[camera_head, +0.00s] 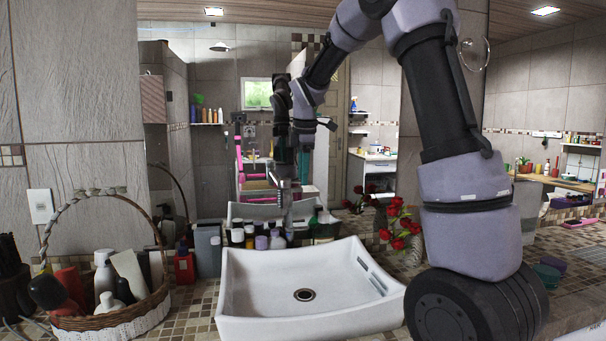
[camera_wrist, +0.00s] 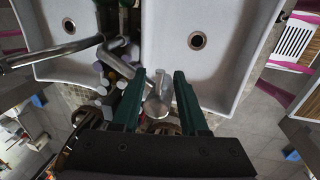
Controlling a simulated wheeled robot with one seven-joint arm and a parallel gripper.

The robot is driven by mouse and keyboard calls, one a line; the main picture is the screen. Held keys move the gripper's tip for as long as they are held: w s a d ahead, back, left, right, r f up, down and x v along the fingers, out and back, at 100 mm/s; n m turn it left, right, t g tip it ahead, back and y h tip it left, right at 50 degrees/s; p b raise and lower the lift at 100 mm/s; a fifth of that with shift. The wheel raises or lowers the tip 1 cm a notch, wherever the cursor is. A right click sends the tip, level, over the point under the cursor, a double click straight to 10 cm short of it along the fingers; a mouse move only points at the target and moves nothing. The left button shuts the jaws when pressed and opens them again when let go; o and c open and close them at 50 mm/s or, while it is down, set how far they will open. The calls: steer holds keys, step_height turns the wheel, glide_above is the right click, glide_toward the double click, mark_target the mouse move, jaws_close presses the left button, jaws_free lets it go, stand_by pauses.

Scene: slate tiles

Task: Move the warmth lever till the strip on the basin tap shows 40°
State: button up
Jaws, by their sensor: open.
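The white basin (camera_head: 262,288) sits on the counter, with its dark drain in the middle. The metal basin tap (camera_head: 285,196) stands at its back edge, partly hidden by my arm's end. In the wrist view, my gripper (camera_wrist: 159,75) is open, with a green finger on each side of a shiny metal part (camera_wrist: 157,107) of the tap. This part looks like the warmth lever; I cannot tell whether either finger touches it. The basin (camera_wrist: 220,60) also shows beyond the fingertips. The strip and its reading cannot be made out in either view.
Several small bottles (camera_head: 250,238) stand close behind the basin, left of the tap. Red roses (camera_head: 398,228) stand to the right. A wicker basket (camera_head: 110,322) of toiletries is at the left. A mirror behind the counter reflects my arm.

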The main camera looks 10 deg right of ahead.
steer(key=shift+c, duration=0.2)
jaws_close()
steer(key=shift+s+a+m+h, duration=0.15)
steer(key=shift+s+m, duration=0.3)
steer(key=shift+m, duration=0.45)
steer(key=shift+s+a+m+h, duration=0.15)
steer(key=shift+s+m, duration=0.25)
steer(key=shift+m, duration=0.5)
steer(key=shift+d, duration=0.1)
steer(key=shift+o, duration=0.2)
jaws_free()
step_height(320, 180, up, 11)
steer(key=s, duration=0.2)
steer(key=shift+a+f, duration=0.15)
steer(key=shift+a, duration=0.2)
